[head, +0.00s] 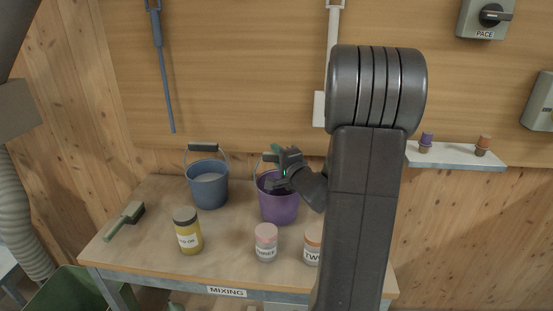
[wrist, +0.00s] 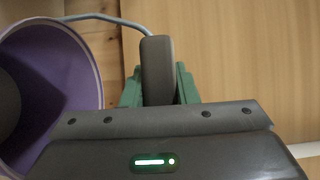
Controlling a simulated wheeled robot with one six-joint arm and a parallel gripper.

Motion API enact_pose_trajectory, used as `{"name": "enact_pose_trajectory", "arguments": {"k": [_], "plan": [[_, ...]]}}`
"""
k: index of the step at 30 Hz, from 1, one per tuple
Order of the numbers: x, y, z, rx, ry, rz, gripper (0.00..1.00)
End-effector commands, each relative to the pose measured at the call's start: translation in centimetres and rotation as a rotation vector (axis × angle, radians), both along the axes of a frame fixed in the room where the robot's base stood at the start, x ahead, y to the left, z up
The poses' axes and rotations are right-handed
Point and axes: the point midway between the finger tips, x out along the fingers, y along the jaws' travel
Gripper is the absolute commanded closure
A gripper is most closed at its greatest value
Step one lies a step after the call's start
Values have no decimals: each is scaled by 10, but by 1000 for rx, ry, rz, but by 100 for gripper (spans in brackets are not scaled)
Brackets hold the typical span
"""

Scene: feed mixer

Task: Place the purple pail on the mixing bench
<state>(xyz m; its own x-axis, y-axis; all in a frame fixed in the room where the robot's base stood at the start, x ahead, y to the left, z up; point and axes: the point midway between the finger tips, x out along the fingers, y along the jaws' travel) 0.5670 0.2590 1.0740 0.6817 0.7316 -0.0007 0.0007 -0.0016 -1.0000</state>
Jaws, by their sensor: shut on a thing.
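The purple pail (head: 281,209) is upright over the middle of the mixing bench (head: 158,262), which bears the label MIXING. I cannot tell whether its base touches the bench top. My gripper (head: 272,155) is above the pail's rim, with its green fingers shut on the dark grip of the pail's wire handle. In the wrist view the handle grip (wrist: 157,68) sits between the green fingers of my gripper (wrist: 158,85). The purple pail's rim (wrist: 90,60) shows at the left there. My wrist hides part of the pail's opening in the head view.
A blue pail (head: 209,189) stands left of the purple pail. A yellow jar (head: 188,238), a pink-lidded jar (head: 266,248) and an orange-lidded jar (head: 312,253) stand near the front edge. A green brush (head: 126,220) lies at the left. My arm hides the bench's right part.

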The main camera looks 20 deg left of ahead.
Motion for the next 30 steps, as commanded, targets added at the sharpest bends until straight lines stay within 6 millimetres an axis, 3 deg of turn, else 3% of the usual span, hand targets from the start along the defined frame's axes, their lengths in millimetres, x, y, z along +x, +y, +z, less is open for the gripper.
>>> {"name": "enact_pose_trajectory", "arguments": {"k": [16,17,19,30], "plan": [[0,0,-11,2,-3,0,100],[0,0,-10,1,-2,0,67],[0,0,-10,1,-1,0,53],[0,0,-7,1,-1,0,51]]}}
